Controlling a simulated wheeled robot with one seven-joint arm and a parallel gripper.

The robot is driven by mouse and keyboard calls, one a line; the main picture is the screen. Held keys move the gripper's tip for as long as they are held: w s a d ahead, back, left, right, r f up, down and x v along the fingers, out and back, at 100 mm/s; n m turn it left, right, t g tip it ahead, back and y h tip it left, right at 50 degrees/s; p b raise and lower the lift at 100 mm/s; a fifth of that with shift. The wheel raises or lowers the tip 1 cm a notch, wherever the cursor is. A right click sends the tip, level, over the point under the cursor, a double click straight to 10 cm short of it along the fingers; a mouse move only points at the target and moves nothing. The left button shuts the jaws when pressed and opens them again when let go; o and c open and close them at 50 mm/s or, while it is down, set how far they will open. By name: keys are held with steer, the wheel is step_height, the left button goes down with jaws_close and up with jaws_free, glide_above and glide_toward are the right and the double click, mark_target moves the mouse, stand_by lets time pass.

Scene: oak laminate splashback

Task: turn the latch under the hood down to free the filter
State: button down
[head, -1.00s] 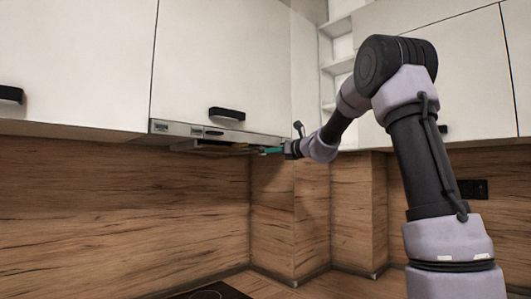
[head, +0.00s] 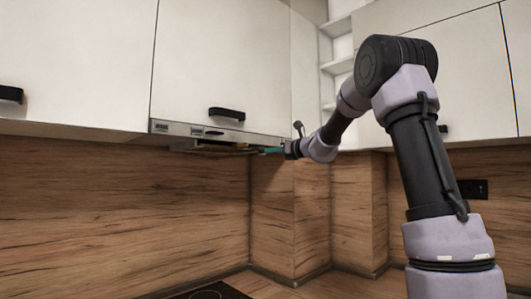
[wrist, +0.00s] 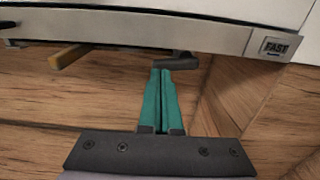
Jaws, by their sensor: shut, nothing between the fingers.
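The hood (head: 215,132) is a slim metal strip under the white wall cabinet, with its underside (head: 210,147) in shadow. In the wrist view its pale front edge (wrist: 140,28) runs across the top. A dark grey piece, which looks like the latch (wrist: 180,61), lies roughly crosswise below that edge. My gripper (wrist: 160,71) has teal fingers, shut together with nothing between them. The fingertips are right at the left part of the dark piece; I cannot tell whether they touch it. In the head view my gripper (head: 270,150) is small at the hood's right end.
A yellow-brown bar (wrist: 68,56) sticks out under the hood, left of my fingers. The wooden splashback (head: 120,210) is behind, and a dark hob (head: 205,292) lies below. Open space lies under the hood.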

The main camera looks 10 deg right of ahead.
steer(key=shift+x, duration=1)
stand_by(0.4)
steer(key=shift+w+d+f, duration=0.2)
steer(key=shift+d+f, duration=0.05)
steer(key=shift+f, duration=0.4)
steer(key=shift+w+d+f, duration=0.2)
steer(key=shift+d+f, duration=0.1)
steer(key=shift+f, duration=0.3)
stand_by(0.9)
steer(key=shift+w+d+f, duration=0.25)
steer(key=shift+d+f, duration=0.05)
steer(key=shift+d, duration=0.05)
stand_by(0.5)
steer(key=shift+w+d, duration=0.1)
steer(key=shift+d, duration=0.05)
stand_by(0.4)
steer(key=shift+w+d+f, duration=0.1)
steer(key=shift+w+d, duration=0.05)
steer(key=shift+d, duration=0.05)
steer(key=shift+w+d, duration=0.3)
steer(key=shift+d, duration=0.1)
stand_by(0.5)
steer(key=s+d+f, duration=0.2)
steer(key=s+d, duration=0.2)
steer(key=s, duration=0.2)
steer(key=shift+s+d+f, duration=0.2)
steer(key=shift+s+d, duration=0.05)
steer(key=shift+d, duration=0.05)
stand_by(0.6)
